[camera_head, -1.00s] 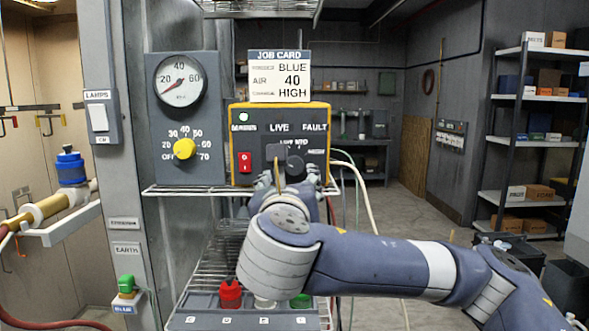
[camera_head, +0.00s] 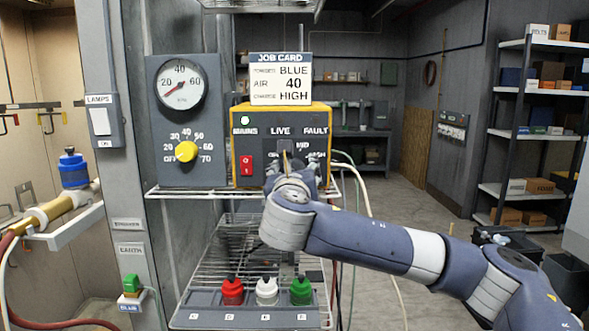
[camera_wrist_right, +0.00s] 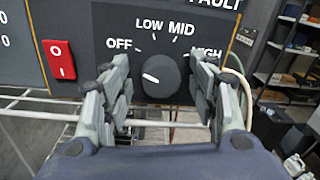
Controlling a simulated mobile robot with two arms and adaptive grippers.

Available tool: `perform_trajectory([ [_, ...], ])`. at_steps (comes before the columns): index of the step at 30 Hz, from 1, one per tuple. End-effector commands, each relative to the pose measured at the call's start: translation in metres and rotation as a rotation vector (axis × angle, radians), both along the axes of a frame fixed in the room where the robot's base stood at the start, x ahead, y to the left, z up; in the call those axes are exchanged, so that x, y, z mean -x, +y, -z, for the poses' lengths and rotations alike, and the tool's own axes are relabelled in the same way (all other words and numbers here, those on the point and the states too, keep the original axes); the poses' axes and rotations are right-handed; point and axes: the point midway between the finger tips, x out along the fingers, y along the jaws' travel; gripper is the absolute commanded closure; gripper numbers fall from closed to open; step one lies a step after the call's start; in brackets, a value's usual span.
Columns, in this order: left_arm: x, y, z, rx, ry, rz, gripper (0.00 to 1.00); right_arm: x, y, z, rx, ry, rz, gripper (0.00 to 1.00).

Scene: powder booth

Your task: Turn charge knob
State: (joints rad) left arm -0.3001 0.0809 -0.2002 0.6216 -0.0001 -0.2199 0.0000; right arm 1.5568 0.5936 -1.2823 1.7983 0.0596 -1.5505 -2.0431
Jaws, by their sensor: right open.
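The charge knob (camera_wrist_right: 160,76) is a black round dial on the control box (camera_head: 240,120), a yellow-rimmed dark unit. Around it are the labels OFF, LOW, MID and HIGH. Its white mark points left and slightly up, towards the OFF side. My right gripper (camera_wrist_right: 163,88) is open, with one finger on each side of the knob and gaps showing between them. In the head view the right gripper (camera_head: 292,178) hides the knob. The job card (camera_head: 280,78) on top reads BLUE, AIR 40, CHARGE HIGH. My left gripper is out of view.
A red switch (camera_head: 246,165) is left of the knob. A panel with a gauge (camera_head: 181,83) and a yellow knob (camera_head: 186,151) stands further left. Red (camera_head: 232,292), white (camera_head: 267,291) and green (camera_head: 301,291) capped containers stand on the rack below. Hoses hang at the right.

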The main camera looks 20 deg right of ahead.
Motion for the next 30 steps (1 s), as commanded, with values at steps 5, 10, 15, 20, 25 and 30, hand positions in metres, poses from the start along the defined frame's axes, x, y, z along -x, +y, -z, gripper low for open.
perform_trajectory([
  [5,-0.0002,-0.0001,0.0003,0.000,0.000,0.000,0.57,0.0002,0.0001,0.0002,0.000,0.000,0.000,0.55],
  [10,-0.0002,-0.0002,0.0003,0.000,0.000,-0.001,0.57,0.0004,0.0002,0.0001,0.000,0.000,0.000,0.90],
  [15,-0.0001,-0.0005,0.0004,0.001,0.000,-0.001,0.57,0.0003,0.0002,0.0000,-0.002,-0.001,0.000,0.90],
  [20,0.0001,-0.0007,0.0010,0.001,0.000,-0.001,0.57,0.0004,0.0004,0.0002,-0.024,-0.006,-0.001,0.90],
  [25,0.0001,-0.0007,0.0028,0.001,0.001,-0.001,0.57,0.0002,0.0008,0.0007,-0.092,-0.026,-0.001,0.90],
  [30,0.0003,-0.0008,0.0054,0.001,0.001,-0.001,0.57,0.0001,0.0003,0.0007,-0.211,-0.060,0.000,0.90],
])
